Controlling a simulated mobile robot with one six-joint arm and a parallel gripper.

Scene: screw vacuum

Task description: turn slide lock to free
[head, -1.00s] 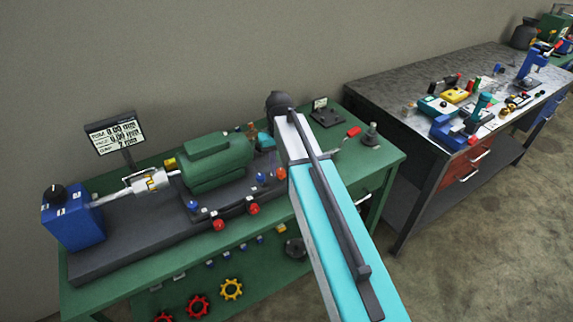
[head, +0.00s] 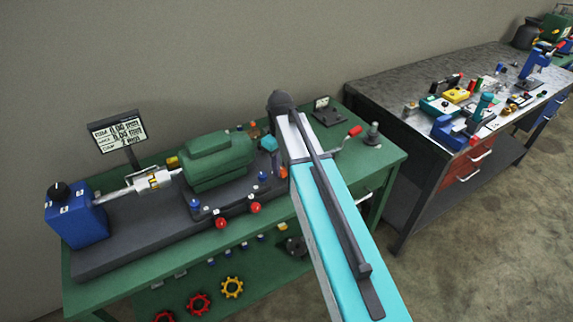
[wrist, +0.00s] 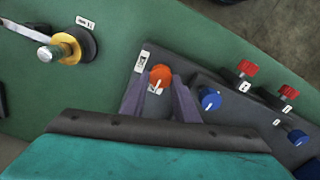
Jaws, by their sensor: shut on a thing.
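The slide lock appears to be the orange knob (wrist: 160,73) with a white pointer line, on a dark plate in the wrist view. Small white labels sit beside and below it, too small to read. My gripper (wrist: 159,86) has its two grey fingers on either side of the knob and is shut on it. The pointer runs roughly along the fingers, slightly tilted. In the head view the orange knob (head: 283,173) shows at the right end of the green machine, beside my arm, which hides part of that area.
A blue knob (wrist: 209,99) sits close to the right finger, with red knobs (wrist: 247,68) beyond it. A yellow-collared shaft (wrist: 66,50) is at upper left. In the head view, a green motor housing (head: 217,160) and display (head: 118,132) stand to the left; a second workbench (head: 410,80) is at right.

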